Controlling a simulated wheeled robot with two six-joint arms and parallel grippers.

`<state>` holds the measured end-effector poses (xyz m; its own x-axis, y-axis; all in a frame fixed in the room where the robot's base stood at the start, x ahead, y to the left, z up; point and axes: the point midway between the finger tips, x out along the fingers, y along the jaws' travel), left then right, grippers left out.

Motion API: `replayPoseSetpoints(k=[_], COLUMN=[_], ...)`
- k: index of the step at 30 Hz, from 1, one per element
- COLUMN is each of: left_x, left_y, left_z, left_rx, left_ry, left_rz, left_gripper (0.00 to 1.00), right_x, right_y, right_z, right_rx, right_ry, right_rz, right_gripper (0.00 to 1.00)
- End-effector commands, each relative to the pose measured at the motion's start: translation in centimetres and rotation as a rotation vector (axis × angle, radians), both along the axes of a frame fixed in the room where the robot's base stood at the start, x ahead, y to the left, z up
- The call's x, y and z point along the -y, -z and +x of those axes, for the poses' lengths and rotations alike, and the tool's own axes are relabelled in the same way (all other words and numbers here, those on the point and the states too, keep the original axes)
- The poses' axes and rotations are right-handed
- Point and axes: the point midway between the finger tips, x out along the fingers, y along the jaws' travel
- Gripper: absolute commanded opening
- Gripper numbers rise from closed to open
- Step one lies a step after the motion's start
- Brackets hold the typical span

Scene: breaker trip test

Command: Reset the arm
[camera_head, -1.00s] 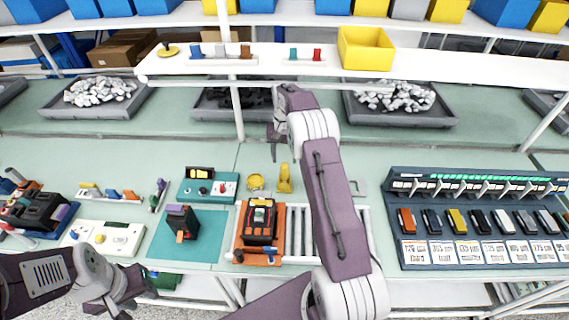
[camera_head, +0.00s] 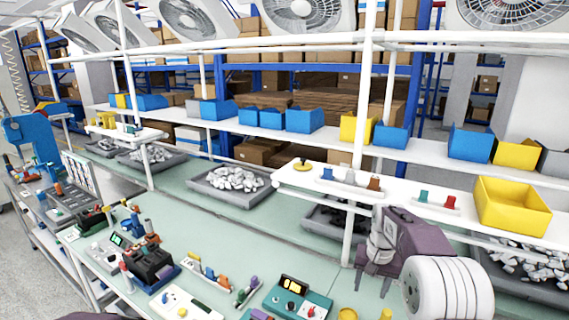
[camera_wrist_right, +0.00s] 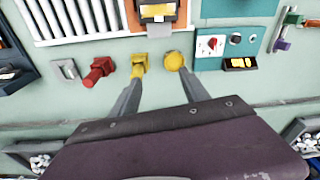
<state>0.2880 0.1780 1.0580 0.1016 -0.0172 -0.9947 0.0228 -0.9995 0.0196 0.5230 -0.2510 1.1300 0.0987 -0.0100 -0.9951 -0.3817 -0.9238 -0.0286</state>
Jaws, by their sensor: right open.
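My right gripper (camera_head: 372,280) is in front of the long bench shelf in the head view, hanging from my purple and white arm. In the right wrist view its two grey fingers (camera_wrist_right: 160,92) are spread with nothing between them. A yellow block (camera_wrist_right: 139,64) shows near one fingertip and a round yellow knob (camera_wrist_right: 174,60) near the other. I cannot tell whether the fingers touch them. The two yellow parts also show low in the head view, cut by its bottom edge. My left gripper is out of view.
A teal test box (camera_head: 298,301) and a black device (camera_head: 152,265) stand on the green bench. A shelf (camera_head: 395,203) with a yellow bin (camera_head: 511,205) is beside my right arm. Trays of grey pieces (camera_head: 232,184) lie behind. A red part (camera_wrist_right: 98,72) is near the yellow block.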

Motion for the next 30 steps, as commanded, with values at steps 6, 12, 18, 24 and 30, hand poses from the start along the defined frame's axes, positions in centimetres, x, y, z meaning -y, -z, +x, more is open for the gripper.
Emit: replayPoseSetpoints(k=[6, 12, 18, 24, 30], left_x=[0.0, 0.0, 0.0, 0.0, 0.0], left_y=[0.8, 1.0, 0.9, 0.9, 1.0], left_z=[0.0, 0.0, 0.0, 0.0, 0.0], left_rx=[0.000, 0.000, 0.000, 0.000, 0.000], left_ry=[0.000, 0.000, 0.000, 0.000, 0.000], left_rz=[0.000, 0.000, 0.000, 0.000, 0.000], left_gripper=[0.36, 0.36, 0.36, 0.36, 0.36], right_x=[-5.4, -7.4, -7.2, -7.2, -7.2], right_y=[0.1, 4.2, 8.2, 8.1, 8.1], right_z=[-8.9, -19.2, -25.0, -23.6, -23.5], right_rx=[0.003, -0.017, -0.048, 0.007, 0.006], right_ry=[-0.148, -0.274, -0.340, -0.372, -0.370], right_rz=[0.003, 0.003, 0.001, -0.011, -0.011], right_gripper=[0.54, 0.54, 0.54, 0.54, 0.54])
